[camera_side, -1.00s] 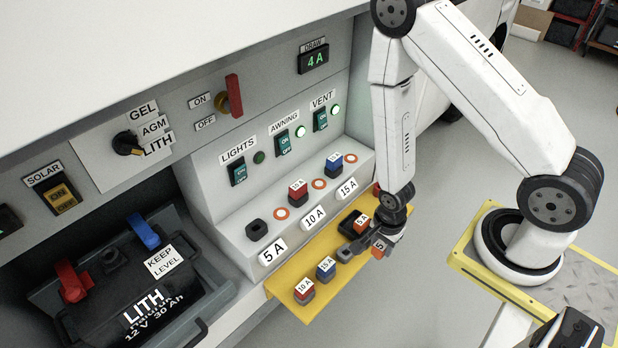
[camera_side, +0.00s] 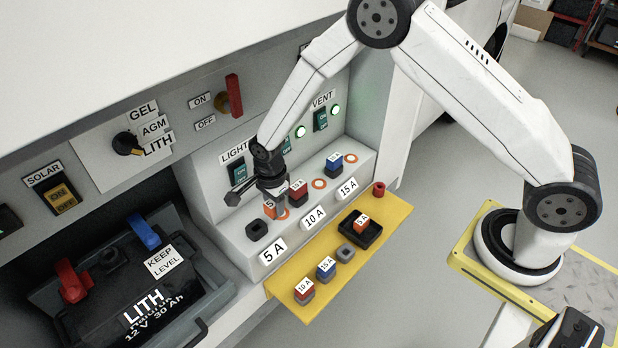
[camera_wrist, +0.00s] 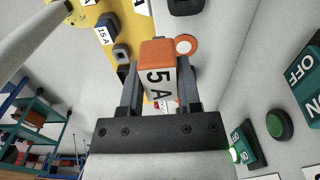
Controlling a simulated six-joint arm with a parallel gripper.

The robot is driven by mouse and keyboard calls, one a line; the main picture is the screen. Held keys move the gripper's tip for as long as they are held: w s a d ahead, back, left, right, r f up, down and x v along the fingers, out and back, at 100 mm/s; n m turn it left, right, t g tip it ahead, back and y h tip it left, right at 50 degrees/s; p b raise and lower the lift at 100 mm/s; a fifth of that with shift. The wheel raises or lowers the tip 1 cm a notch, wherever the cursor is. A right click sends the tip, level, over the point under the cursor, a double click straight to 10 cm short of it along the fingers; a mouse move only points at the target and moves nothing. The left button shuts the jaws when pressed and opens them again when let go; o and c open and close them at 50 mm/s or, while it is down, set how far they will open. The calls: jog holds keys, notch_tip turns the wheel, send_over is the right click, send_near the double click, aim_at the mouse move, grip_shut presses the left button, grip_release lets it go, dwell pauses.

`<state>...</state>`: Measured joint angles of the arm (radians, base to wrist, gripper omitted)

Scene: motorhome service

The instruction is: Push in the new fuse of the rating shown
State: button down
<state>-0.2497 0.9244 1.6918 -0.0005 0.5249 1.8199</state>
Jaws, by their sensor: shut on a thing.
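My gripper (camera_side: 272,206) is shut on an orange fuse marked 5 A (camera_wrist: 158,62), raised over the fuse ledge near the 5 A label (camera_side: 272,250). The dark, empty 5 A socket (camera_side: 256,230) is left of and below the fuse in the side view. I cannot tell the exact gap between them. A red 10 A fuse (camera_side: 298,187) sits in the 10 A socket and a blue fuse (camera_side: 333,161) in the 15 A socket. In the wrist view the fuse stands between both fingers, label facing the camera, beside an orange ring (camera_wrist: 187,45).
The yellow shelf (camera_side: 320,309) holds a red 10 A fuse (camera_side: 304,289), a blue 15 A fuse (camera_side: 326,267), an empty grey holder (camera_side: 346,253) and a black tray (camera_side: 374,236) with another orange fuse (camera_side: 361,224). The lights lamp (camera_wrist: 279,124) is dark green. My arm hides the draw display.

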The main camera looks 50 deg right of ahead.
jog(key=w+a+r, duration=0.3)
jog(key=a+r, duration=0.1)
jog(key=shift+w, duration=0.1)
dwell(0.3)
jog(key=shift+f, duration=0.2)
jog(key=shift+f, duration=2.65)
jog(key=shift+f, duration=1.75)
jog(key=shift+c, duration=1.1)
grip_release()
jog(key=shift+r, duration=0.1)
